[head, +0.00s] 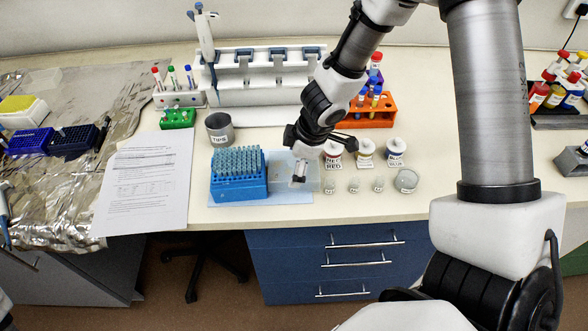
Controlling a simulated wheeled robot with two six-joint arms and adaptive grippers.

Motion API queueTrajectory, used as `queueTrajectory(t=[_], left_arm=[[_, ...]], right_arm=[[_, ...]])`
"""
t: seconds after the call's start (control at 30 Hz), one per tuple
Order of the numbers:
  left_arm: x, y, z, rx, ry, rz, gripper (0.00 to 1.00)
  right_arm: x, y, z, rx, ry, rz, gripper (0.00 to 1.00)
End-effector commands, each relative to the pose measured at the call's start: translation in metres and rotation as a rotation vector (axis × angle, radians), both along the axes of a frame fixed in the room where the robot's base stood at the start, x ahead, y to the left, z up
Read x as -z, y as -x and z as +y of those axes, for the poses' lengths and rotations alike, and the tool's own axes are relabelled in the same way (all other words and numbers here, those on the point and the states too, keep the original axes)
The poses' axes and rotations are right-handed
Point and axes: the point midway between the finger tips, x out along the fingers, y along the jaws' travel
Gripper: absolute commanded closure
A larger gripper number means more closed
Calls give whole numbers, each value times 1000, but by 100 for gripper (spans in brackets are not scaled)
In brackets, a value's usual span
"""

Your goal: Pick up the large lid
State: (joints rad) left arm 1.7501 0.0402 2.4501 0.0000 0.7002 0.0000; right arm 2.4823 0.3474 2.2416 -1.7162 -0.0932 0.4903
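A large, pale, translucent lid (309,183) lies on the light blue mat (268,198), just right of the blue tip rack (240,187). My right gripper (321,160) is above the lid and hides part of it. Its fingers look spread apart, one toward the right and one pointing down with a pale tip over the lid. Nothing shows between them. I cannot tell whether the lower fingertip touches the lid. My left gripper is not in view.
Jars with white caps (365,148) stand right of the gripper, with small clear containers (354,185) and a larger round one (406,181) in front. An orange tube rack (378,117) and a white pipette stand (265,85) are behind. A grey cup (219,128) stands left.

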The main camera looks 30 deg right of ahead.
Motion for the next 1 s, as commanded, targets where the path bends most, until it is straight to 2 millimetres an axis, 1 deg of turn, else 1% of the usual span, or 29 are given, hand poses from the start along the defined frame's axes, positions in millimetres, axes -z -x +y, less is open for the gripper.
queueTrajectory(t=[0.03,0.07,0.1,0.13,0.37,0.57,0.67,0.77,0.87,1.0], left_arm=[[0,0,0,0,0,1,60],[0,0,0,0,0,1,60],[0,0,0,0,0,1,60],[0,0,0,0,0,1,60],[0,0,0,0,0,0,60],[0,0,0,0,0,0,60],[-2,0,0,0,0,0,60],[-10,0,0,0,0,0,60],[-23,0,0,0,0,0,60],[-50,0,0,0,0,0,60]], right_arm=[[0,0,0,0,0,0,36],[0,0,0,0,0,0,46],[0,0,0,0,0,0,60],[0,0,0,0,0,0,63],[1,1,0,0,0,1,62],[1,1,0,0,1,2,62],[-2,1,0,1,1,2,63],[-10,1,0,0,1,2,63],[-25,0,0,1,1,1,63],[-54,0,0,1,1,1,63]])
